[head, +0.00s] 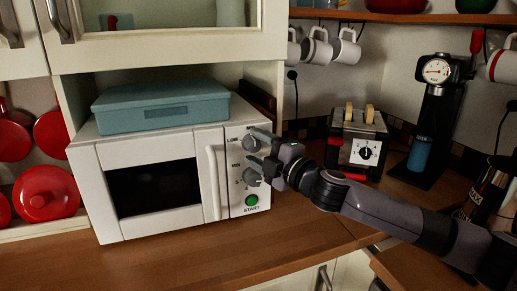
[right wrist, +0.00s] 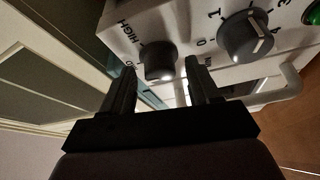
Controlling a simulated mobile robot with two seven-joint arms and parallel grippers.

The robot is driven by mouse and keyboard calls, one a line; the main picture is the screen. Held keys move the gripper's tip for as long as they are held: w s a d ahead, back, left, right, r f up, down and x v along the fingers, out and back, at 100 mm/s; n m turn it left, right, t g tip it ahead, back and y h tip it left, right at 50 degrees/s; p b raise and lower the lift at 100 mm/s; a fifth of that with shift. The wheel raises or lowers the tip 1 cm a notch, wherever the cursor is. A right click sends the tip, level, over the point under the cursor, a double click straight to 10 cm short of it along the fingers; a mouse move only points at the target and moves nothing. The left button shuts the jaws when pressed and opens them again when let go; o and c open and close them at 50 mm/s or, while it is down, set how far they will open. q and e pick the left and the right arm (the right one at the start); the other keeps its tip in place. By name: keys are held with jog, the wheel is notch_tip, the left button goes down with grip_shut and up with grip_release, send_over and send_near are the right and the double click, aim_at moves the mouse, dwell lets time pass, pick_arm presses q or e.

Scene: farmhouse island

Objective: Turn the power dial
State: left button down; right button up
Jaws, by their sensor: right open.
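The white microwave (head: 87,155) stands on the wooden counter with its control panel at its right side. The power dial (right wrist: 159,62), a dark round knob by the word HIGH, shows in the right wrist view; in the head view it is the upper knob (head: 249,143). My right gripper (head: 256,149) is open in front of the panel. In the right wrist view its two fingers (right wrist: 158,82) stand on either side of the power dial, with gaps showing; I cannot tell whether they touch it. My left gripper is not in view.
A second numbered dial (right wrist: 246,37) sits below the power dial, above the green START button (head: 252,200). The microwave's door handle (head: 213,182) stands just left of the panel. A blue box (head: 160,106) lies on top. A toaster (head: 357,150) stands behind my right arm.

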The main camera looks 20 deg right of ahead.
jog(key=b+v, duration=0.1)
jog(key=v, duration=0.6)
jog(key=shift+b, duration=0.3)
jog(key=shift+s, duration=0.1)
